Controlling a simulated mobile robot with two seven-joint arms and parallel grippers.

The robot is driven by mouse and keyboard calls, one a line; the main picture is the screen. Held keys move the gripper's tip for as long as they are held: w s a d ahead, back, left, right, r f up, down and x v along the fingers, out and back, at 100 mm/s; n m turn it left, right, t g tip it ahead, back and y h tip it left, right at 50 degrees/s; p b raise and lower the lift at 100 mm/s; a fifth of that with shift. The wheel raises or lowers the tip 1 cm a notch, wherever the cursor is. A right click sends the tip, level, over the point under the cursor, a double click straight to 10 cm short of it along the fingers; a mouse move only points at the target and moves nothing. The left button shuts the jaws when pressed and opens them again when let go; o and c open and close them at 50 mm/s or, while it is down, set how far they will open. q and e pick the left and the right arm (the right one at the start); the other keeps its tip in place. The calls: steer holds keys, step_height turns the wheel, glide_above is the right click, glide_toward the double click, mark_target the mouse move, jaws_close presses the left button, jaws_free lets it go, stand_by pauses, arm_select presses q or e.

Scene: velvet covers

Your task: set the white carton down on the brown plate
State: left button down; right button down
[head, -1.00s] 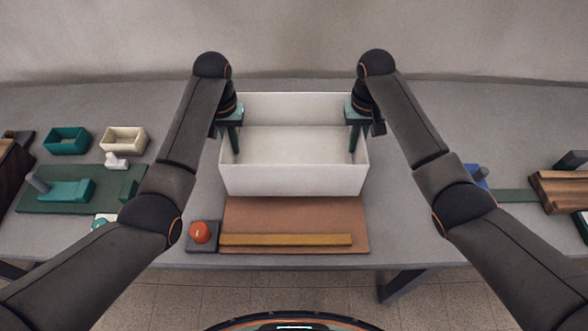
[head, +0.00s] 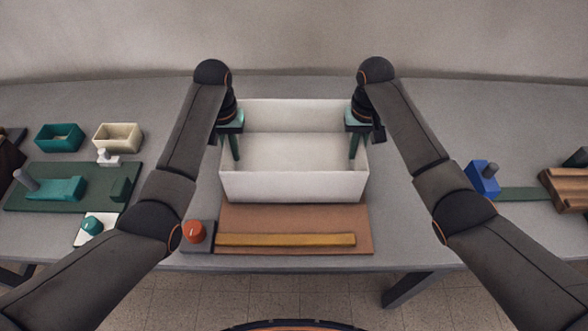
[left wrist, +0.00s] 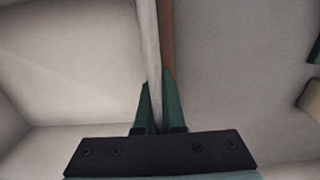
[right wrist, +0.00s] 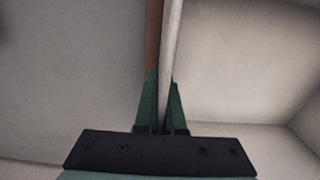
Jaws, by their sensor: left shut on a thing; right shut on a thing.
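The white carton (head: 295,186) is a wide open-topped box in the middle of the head view, upright and roughly level. My left gripper (head: 237,150) is shut on its left side wall, seen between the fingers in the left wrist view (left wrist: 153,60). My right gripper (head: 354,148) is shut on its right side wall, seen in the right wrist view (right wrist: 170,60). The brown plate (head: 295,218) shows in front of the carton; the carton hides its rear part. A brown strip shows just outside the wall in both wrist views. I cannot tell whether the carton touches the plate.
A mustard bar (head: 285,240) lies along the plate's front. A red knob on a dark block (head: 194,232) stands at its left front corner. A green board (head: 95,200) with teal parts lies left; a blue block (head: 483,178) and wooden pieces (head: 568,188) stand right.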

arm_select(q)
steer(key=shift+f, duration=0.4)
arm_select(e)
steer(key=shift+f, duration=0.45)
arm_select(q)
steer(key=c, duration=1)
jaws_free()
arm_select(e)
steer(key=c, duration=1)
jaws_free()
arm_select(q)
step_height(320, 180, up, 6)
steer(key=shift+w+r, duration=0.15)
steer(key=shift+r, duration=0.55)
arm_select(e)
step_height(320, 180, up, 12)
steer(key=shift+r, duration=0.1)
arm_select(q)
steer(key=shift+r, duration=0.1)
